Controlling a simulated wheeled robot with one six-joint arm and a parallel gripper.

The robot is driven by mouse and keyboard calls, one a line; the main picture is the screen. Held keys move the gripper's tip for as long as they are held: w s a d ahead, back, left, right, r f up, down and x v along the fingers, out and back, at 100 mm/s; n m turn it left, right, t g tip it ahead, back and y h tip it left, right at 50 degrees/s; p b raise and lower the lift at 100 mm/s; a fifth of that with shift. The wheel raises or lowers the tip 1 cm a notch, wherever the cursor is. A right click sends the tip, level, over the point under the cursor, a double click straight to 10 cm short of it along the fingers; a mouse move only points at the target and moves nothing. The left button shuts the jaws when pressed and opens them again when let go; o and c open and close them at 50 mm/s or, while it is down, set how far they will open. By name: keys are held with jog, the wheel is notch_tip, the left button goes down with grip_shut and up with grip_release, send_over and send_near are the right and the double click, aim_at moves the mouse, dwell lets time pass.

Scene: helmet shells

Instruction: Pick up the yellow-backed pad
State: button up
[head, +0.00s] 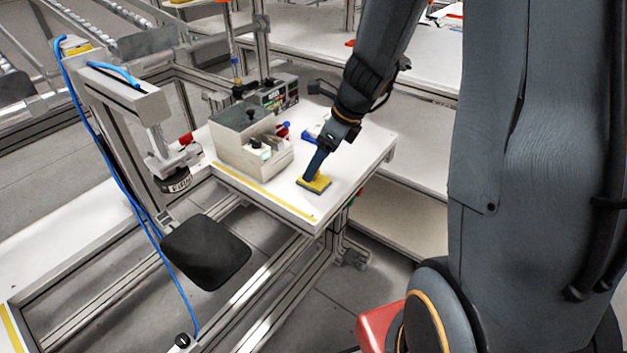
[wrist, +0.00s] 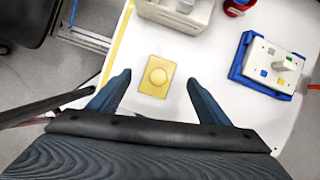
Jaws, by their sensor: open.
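The yellow-backed pad (head: 314,183) lies flat on the white table, near its front right corner in the head view. My gripper (wrist: 159,78) is open, with one dark blue finger on each side of the pad and gaps between. The pad lies at and slightly beyond the fingertips in that view. In the head view my gripper (head: 311,178) reaches down right at the pad and partly hides it. I cannot tell whether the fingers touch the table.
A beige box (head: 250,143) stands left of the pad on the white table (head: 365,150). A blue tray with a white panel (wrist: 272,66) lies to the right in the wrist view. A red object (wrist: 236,5) sits at the back. Yellow tape (head: 265,192) runs along the front edge.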

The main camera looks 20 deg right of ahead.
aim_at(320, 183)
jog(key=x, duration=0.4)
jog(key=shift+f, duration=0.1)
jog(key=shift+c, duration=0.4)
jog(key=c, duration=1)
